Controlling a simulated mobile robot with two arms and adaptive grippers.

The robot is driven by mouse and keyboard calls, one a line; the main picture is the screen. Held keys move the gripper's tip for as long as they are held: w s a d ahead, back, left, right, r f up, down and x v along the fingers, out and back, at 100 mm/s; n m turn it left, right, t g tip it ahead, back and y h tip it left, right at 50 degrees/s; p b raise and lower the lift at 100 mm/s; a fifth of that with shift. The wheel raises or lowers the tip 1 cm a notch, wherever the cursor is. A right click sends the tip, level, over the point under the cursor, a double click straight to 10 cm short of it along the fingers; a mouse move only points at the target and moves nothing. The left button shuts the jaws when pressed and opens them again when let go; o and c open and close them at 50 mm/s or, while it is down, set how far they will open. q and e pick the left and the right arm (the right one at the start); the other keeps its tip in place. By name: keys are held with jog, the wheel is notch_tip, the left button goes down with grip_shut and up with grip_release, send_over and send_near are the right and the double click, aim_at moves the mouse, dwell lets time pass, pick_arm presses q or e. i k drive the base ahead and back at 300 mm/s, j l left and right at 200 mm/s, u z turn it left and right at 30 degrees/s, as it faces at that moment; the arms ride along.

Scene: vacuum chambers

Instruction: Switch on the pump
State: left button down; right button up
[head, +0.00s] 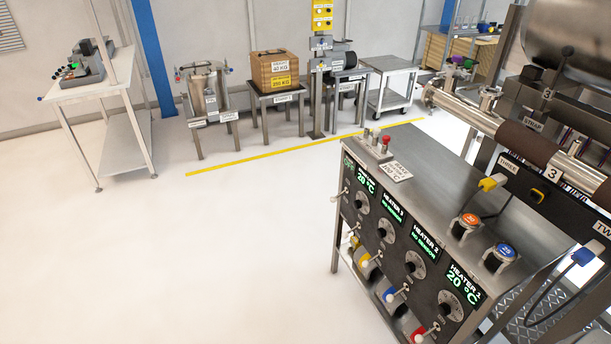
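No thing here carries a label that I can read as the pump. A dark cylindrical machine (343,57) sits on a small stand at the back, right of a grey post (319,95); it may be the pump, but I cannot tell. A yellow panel (322,15) with small controls is at the top of that post, cut off by the picture's upper edge. A steel vessel (207,88) stands on a stand further left. Neither of my grippers is in view.
A heater cabinet (405,240) with dials and green displays fills the lower right. Above it is a chamber with a brown-wrapped tube (525,146). A wooden box (273,68), a cart (390,85) and a white table (95,90) stand further back. The left floor is clear.

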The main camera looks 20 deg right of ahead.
aim_at(334, 200)
jog(key=i+z, duration=0.25)
jog(key=i, duration=0.25)
jog(key=i+j+z, duration=0.3)
jog(key=i, duration=0.15)
jog(key=i+j+z, duration=0.25)
jog(key=i, duration=0.2)
jog(key=i+j+z, duration=0.15)
jog(key=z, duration=0.35)
jog(key=i+j+z, duration=0.25)
jog(key=z, duration=0.25)
jog(key=i+j+z, duration=0.15)
jog(key=j+z, duration=0.35)
jog(key=i+j+z, duration=0.1)
jog(key=j+z, duration=0.15)
jog(key=z, duration=0.2)
jog(key=j+z, duration=0.4)
jog(key=k+j+z, duration=0.1)
jog(key=j+z, duration=0.25)
jog(key=j, duration=0.25)
